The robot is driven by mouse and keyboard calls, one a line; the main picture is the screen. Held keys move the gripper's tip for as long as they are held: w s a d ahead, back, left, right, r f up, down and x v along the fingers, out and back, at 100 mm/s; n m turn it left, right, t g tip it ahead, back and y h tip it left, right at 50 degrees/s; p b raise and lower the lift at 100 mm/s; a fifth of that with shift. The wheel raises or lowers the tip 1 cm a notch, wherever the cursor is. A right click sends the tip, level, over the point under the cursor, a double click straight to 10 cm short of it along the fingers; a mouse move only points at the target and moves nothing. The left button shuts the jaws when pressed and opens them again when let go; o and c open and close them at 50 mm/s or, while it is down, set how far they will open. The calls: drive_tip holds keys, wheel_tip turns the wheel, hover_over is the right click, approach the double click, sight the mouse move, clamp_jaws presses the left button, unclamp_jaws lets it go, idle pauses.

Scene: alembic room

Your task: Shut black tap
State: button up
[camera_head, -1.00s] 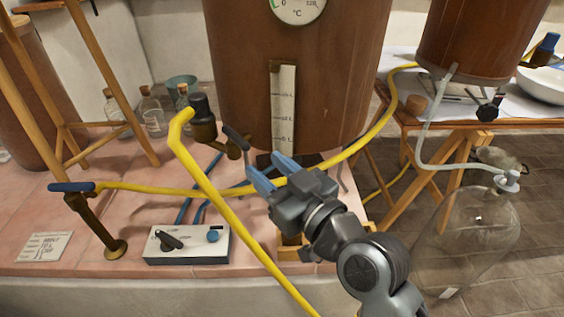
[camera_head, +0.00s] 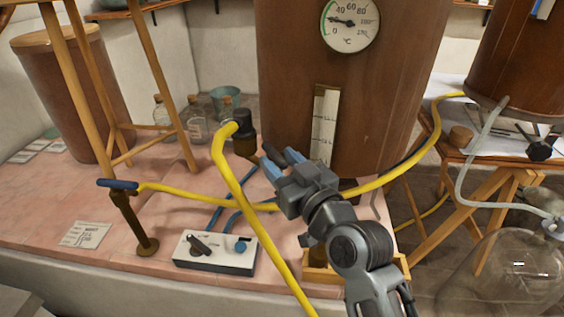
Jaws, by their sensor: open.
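The lever's lower end appears between or just behind the fingertips. I cannot tell whether they touch it. The gripper hides part of the tap's lower side.
A yellow hose (camera_head: 237,190) runs down in front, and another stretch crosses behind my gripper. A blue-handled tap (camera_head: 118,184) stands at left. A control box (camera_head: 214,253) sits on the pink tiled ledge. A second vessel with a black knob (camera_head: 540,150) and a glass flask (camera_head: 510,270) are at right.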

drive_tip(key=shift+c, duration=0.3)
clamp_jaws()
drive_tip(key=shift+f+b, duration=0.15)
drive_tip(key=shift+b, duration=0.45)
drive_tip(key=shift+w+d+f+n+g+y+b, duration=0.1)
drive_tip(key=shift+w+d+n+g+y+b, duration=0.15)
drive_tip(key=shift+b, duration=0.95)
drive_tip(key=n+g+y+b, duration=0.1)
drive_tip(key=b, duration=0.1)
drive_tip(key=n+g+y+b, duration=0.1)
drive_tip(key=b, duration=0.2)
drive_tip(key=n+g+y+b, duration=0.1)
drive_tip(key=b, duration=0.2)
drive_tip(key=shift+w+d+r+g+y, duration=0.2)
drive_tip(key=shift+w+d+g+y, duration=0.05)
drive_tip(key=shift+w+d, duration=0.05)
drive_tip(key=shift+r, duration=0.1)
